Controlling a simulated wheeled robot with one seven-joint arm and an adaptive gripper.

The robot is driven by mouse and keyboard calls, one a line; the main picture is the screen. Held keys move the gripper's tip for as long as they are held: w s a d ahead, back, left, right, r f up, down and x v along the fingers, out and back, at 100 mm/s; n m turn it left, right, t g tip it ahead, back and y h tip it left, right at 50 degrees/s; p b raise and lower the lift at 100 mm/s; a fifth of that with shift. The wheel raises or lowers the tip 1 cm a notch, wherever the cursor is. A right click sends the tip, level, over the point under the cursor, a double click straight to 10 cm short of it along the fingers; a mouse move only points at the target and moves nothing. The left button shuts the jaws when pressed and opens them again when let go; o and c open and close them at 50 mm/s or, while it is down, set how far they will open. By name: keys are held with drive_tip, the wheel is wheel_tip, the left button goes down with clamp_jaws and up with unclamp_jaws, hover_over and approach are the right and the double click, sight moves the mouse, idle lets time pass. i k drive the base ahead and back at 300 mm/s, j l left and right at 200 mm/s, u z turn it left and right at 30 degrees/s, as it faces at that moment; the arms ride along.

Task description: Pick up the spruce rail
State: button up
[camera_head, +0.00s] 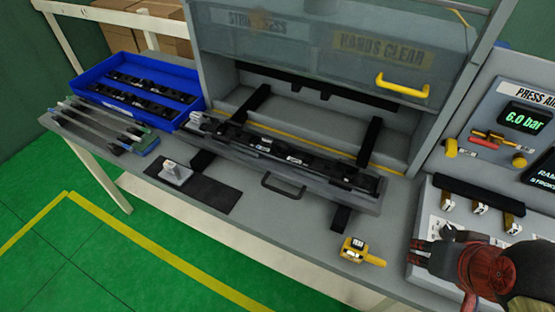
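Several long, thin grey rails (100,124) lie side by side at the left end of the bench, their near ends in different colours. My gripper (416,252) is at the lower right, above the bench's right part and far from these rails. Its dark fingertips look apart, with nothing between them.
A blue tray (188,122) with black clip strips stands behind the rails. A long fixture with a handle (283,187) fills the middle under a raised clear guard (310,45). A yellow device (356,250) lies near the front edge. A control panel (515,110) stands right.

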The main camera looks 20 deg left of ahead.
sight(279, 150)
drive_tip(key=k+j+u, duration=0.1)
drive_tip(key=j, duration=0.35)
drive_tip(key=k+j+u, duration=0.1)
drive_tip(key=j, duration=0.35)
drive_tip(key=j+u, duration=0.15)
drive_tip(key=j, duration=0.3)
drive_tip(key=k, duration=0.05)
